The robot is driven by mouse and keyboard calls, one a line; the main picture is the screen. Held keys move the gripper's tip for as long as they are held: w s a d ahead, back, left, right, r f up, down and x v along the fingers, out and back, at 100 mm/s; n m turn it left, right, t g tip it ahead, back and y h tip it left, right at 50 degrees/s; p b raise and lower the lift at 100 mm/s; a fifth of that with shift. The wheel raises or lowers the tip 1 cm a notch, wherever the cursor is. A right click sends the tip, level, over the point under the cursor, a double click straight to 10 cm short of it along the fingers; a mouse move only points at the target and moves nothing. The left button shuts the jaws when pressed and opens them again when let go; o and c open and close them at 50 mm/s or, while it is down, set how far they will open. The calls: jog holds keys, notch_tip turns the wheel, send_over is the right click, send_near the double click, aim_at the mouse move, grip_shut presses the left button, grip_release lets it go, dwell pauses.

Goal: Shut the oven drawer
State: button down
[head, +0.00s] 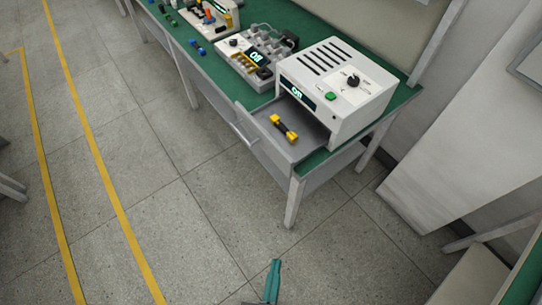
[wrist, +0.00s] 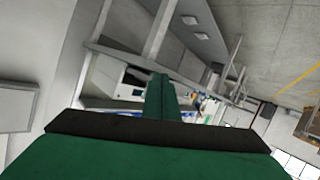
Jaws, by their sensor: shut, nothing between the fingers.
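The oven (head: 345,92) is a white box with vents, a dark knob and a green button, at the near end of the green bench. Its drawer (head: 305,145) is pulled out toward the lower left, with a grey front panel and a bar handle (head: 243,136). A yellow and black part (head: 284,128) lies in the drawer. My green gripper (head: 274,266) is at the bottom of the head view, apart from the drawer and nearer to me. It is shut and empty. Its fingers (wrist: 160,92) also show in the wrist view, with the bench tilted beyond.
A grey device with a tray of compartments (head: 258,58) stands on the bench beside the oven. Small blue parts (head: 197,47) lie further left. A bench leg (head: 293,200) stands below the drawer. The floor between my gripper and the bench is clear.

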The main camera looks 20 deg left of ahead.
jog(key=w+a+f+n+g, duration=0.2)
jog(key=w+a+f+n, duration=0.1)
jog(key=f+n, duration=0.25)
jog(key=w+a+f+n+g, duration=0.1)
jog(key=w+a+f+n, duration=0.2)
jog(key=f+n, duration=0.3)
jog(key=n+t+h, duration=0.3)
jog(key=n+h, duration=0.9)
jog(key=n, duration=0.1)
send_near(277, 159)
jog(key=x, duration=0.6)
jog(key=shift+d+r, duration=0.1)
jog(key=shift+d, duration=0.15)
jog(key=shift+w, duration=0.2)
